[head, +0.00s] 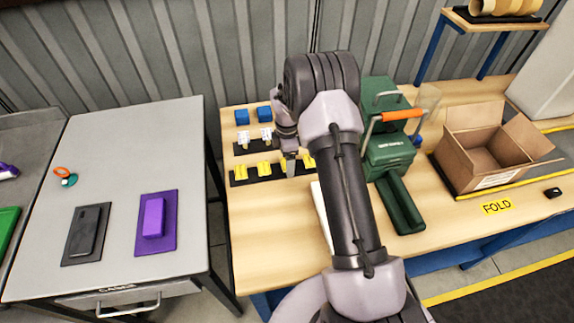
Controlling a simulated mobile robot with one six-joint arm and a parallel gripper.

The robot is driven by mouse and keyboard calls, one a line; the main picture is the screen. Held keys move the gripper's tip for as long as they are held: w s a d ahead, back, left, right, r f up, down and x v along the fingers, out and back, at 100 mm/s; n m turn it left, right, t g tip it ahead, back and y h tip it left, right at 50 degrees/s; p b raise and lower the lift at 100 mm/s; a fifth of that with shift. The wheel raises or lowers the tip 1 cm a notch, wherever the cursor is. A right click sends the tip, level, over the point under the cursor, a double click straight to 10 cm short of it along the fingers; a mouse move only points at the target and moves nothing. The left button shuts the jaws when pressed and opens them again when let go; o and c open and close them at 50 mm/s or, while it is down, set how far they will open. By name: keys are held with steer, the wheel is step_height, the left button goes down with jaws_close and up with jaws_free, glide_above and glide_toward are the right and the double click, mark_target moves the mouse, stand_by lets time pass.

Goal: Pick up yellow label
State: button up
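Several small yellow pieces, which may be the yellow labels, stand in a row on a black strip (252,180) on the wooden bench. One yellow piece (240,171) is at the left end, another (264,168) is beside it, and another (308,161) shows partly at the right behind my arm. My gripper (289,168) points down at this row, between the second piece and the right one. My arm hides part of the strip. The fingers are too small to show whether they are open, or whether they touch anything.
White pieces (265,135) and blue blocks (242,117) stand behind the yellow row. A green machine (388,145) with an orange handle is right of my arm. An open carton (470,160) and a yellow FOLD marking (497,207) are further right. A grey table (110,140) stands left.

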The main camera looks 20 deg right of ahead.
steer(key=shift+f, duration=0.25)
steer(key=shift+c, duration=0.2)
steer(key=c, duration=1.1)
